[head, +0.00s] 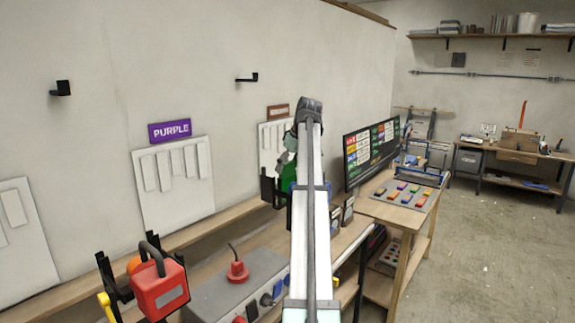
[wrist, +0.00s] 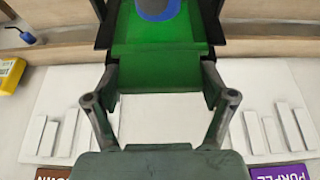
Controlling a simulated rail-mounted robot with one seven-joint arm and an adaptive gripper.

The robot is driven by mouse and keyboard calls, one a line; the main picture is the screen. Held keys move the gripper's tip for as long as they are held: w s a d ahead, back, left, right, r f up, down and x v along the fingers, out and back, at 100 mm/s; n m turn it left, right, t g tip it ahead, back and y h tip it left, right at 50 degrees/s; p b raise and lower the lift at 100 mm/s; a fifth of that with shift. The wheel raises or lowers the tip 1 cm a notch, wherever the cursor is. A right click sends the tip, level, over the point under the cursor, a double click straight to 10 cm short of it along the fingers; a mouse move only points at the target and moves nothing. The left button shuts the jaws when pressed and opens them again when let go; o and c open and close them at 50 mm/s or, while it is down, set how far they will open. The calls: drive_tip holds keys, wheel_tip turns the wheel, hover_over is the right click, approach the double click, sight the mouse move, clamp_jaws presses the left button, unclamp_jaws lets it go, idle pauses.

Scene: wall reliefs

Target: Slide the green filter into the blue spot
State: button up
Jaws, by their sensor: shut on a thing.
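The green filter (wrist: 160,48) fills the upper middle of the wrist view. My gripper (wrist: 158,82) is shut on it, with one finger at each side. In the head view the filter (head: 287,172) is partly hidden behind my arm, by the wall. A black bracket (head: 268,188) stands right beside it; dark bracket arms flank it in the wrist view. I cannot tell whether the filter sits inside the bracket. A rounded blue part (wrist: 158,8) shows at the filter's far end. No label reading blue is visible.
A red filter (head: 158,288) with a handle stands in a front-left bracket. A purple sign (head: 170,130) and a brown sign (head: 278,111) hang above white wall panels. A grey box (head: 225,298) with a red plug lies on the bench. A monitor (head: 370,150) stands right of my arm.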

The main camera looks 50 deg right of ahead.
drive_tip(key=o, duration=1.1)
drive_tip(key=shift+o, duration=0.2)
